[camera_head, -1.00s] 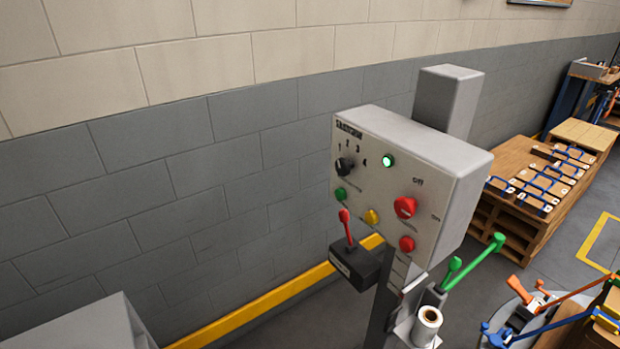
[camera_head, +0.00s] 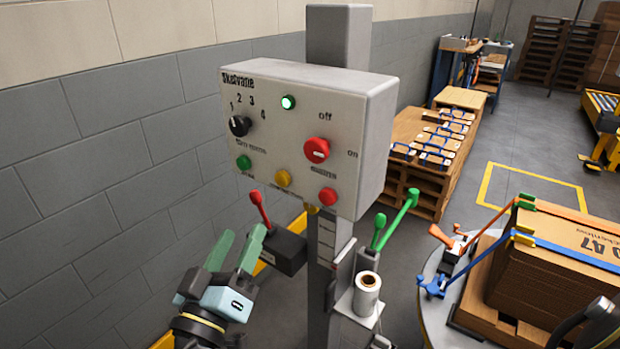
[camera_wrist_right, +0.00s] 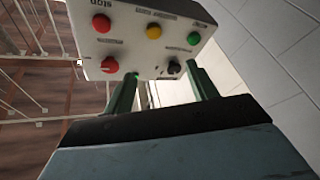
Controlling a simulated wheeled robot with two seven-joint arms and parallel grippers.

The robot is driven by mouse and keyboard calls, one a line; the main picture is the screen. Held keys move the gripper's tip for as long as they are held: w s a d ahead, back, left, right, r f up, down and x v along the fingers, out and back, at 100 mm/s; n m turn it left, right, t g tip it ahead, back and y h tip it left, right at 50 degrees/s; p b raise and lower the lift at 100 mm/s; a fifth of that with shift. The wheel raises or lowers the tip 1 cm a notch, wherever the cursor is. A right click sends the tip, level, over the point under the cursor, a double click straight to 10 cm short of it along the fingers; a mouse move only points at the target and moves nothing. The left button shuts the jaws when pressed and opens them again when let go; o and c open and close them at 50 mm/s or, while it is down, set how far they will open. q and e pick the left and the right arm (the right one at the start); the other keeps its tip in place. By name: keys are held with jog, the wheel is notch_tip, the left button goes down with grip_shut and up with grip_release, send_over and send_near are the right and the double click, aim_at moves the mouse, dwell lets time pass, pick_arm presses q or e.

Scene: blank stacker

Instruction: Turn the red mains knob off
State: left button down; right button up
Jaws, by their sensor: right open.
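The red mains knob (camera_head: 316,150) is on the front of the grey control box (camera_head: 375,140), with "Off" printed above it and "on" to its right. Its pale mark looks roughly level, toward "on". My right gripper (camera_head: 235,250) is below and left of the box, its green fingers apart and empty, pointing up. It is apart from the knob. In the right wrist view the panel appears upside down, with the knob (camera_wrist_right: 110,65) by the left fingertip and the gripper (camera_wrist_right: 163,88) open below the panel. My left gripper is not in view.
A black selector knob (camera_head: 240,126), green button (camera_head: 243,162), yellow button (camera_head: 283,178) and red button (camera_head: 327,196) share the panel. A red-handled lever (camera_head: 261,208) and green-handled levers (camera_head: 395,220) stand below. A strapped carton (camera_head: 560,265) is at right.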

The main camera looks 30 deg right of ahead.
aim_at(314, 153)
jog(key=s+d+r+m+g+h, duration=0.2)
jog(key=s+r+m+g+h, duration=0.2)
jog(key=s+r+m, duration=0.25)
jog(key=shift+m, duration=0.25)
jog(key=x, duration=0.4)
jog(key=p+x, duration=0.1)
jog(key=x, duration=0.8)
jog(key=shift+w+a, duration=0.15)
jog(key=shift+w, duration=0.15)
pick_arm(q)
jog(key=s, duration=0.1)
jog(key=s+a+f, duration=0.1)
jog(key=s, duration=0.3)
jog(key=shift+a+f, duration=0.25)
pick_arm(e)
jog(key=c, duration=1)
